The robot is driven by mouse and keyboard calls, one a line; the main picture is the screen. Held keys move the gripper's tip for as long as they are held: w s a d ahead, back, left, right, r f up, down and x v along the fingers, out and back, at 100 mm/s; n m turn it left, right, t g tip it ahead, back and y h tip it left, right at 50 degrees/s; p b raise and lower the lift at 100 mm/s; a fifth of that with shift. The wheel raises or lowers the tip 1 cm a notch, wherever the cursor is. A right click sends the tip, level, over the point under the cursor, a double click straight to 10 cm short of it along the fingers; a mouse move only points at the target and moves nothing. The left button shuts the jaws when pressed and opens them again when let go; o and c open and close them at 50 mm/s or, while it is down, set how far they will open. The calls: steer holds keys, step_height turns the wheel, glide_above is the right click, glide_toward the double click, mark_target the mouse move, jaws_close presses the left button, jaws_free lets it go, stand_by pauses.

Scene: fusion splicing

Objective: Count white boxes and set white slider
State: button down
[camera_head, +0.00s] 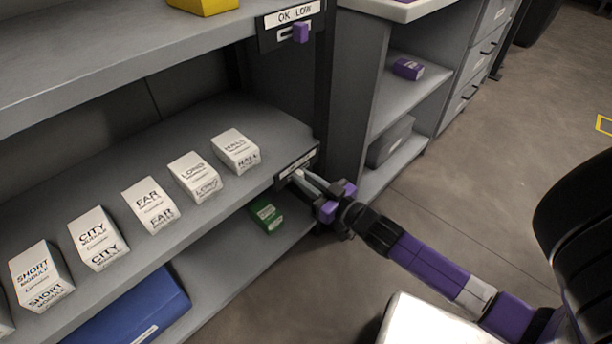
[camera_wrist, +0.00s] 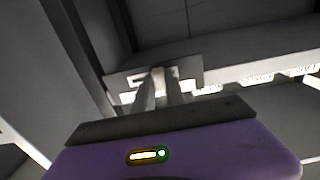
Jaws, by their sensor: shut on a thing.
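Several white boxes stand in a row on the middle shelf (camera_head: 95,150) in the head view. They include a SHORT box (camera_head: 40,275), a CITY box (camera_head: 97,238), a FAR box (camera_head: 150,205), a LONG box (camera_head: 195,177) and a HALL box (camera_head: 236,151). One more is cut off at the left edge. My gripper (camera_head: 300,176) is at the label plate on the right end of this shelf. In the wrist view its fingers (camera_wrist: 166,88) are close together, shut on the pale slider (camera_wrist: 158,72) at the plate (camera_wrist: 125,82). The fingers hide most of the slider.
A purple slider (camera_head: 300,33) sits on the OK LOW plate above. A yellow thing (camera_head: 205,4) is on the top shelf. Green (camera_head: 266,214) and blue (camera_head: 130,308) boxes lie below. A side unit holds a purple box (camera_head: 408,68) and grey bin (camera_head: 390,142).

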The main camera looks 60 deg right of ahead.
steer(key=shift+w+a, duration=0.2)
steer(key=shift+a, duration=0.55)
steer(key=c, duration=1.4)
jaws_free()
steer(key=shift+o, duration=0.2)
steer(key=p+v, duration=0.3)
steer(key=v, duration=0.5)
steer(key=shift+w, duration=0.1)
